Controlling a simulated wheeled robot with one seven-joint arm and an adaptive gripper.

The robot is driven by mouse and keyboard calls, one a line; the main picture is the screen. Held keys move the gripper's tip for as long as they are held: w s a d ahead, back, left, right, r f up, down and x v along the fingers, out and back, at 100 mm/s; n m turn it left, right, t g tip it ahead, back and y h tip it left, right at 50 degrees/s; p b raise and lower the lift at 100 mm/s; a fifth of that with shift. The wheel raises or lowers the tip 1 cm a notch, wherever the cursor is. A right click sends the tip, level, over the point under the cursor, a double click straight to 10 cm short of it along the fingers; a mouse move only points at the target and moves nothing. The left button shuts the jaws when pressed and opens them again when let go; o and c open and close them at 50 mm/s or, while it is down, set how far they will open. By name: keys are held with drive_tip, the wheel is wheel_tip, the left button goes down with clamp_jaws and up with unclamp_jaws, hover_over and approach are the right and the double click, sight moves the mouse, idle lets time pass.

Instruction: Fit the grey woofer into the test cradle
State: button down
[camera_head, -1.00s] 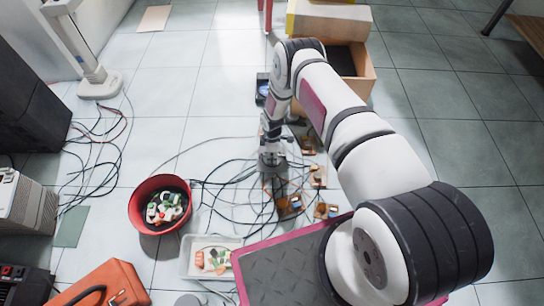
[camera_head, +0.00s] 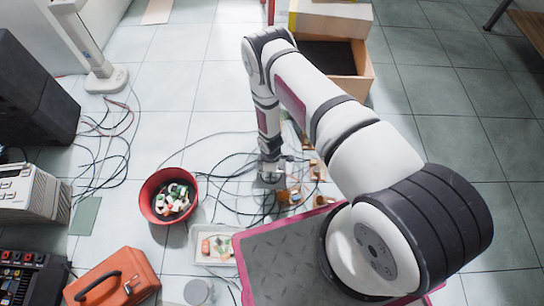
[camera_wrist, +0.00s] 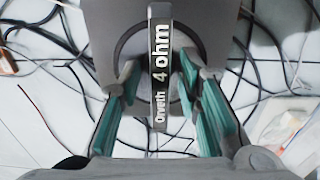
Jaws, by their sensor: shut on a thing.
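My gripper (camera_wrist: 162,85) is at the middle of the wrist view, its teal fingers on both sides of a narrow dark grey bar lettered "Orveth 4 ohm" (camera_wrist: 160,70). I take this bar as part of the grey woofer, and the gripper is shut on it. A dark round rim and a wide grey body (camera_wrist: 105,25) show behind the bar. I cannot tell where woofer and cradle meet, or whether they touch. In the head view my gripper (camera_head: 269,160) points down at a small grey thing (camera_head: 270,180) on the floor; the arm hides much there.
Black cables (camera_head: 225,180) and small brown boards (camera_head: 290,195) lie around the gripper. A red bowl (camera_head: 145,207), a white tray (camera_head: 205,258), an orange toolbox (camera_head: 105,280) and a cardboard box (camera_head: 362,70) stand nearby. Open tiles lie to the right.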

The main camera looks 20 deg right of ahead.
sight(270, 182)
drive_tip(key=shift+s+a+r+p, duration=0.15)
drive_tip(key=shift+s+a+p, duration=0.15)
drive_tip(key=shift+s, duration=0.45)
drive_tip(key=shift+s+a+r+p, duration=0.2)
drive_tip(key=shift+s+a, duration=0.1)
drive_tip(key=shift+s, duration=0.4)
drive_tip(key=shift+s+r+p, duration=0.1)
drive_tip(key=shift+r+p, duration=1.1)
drive_tip(key=shift+r, duration=0.6)
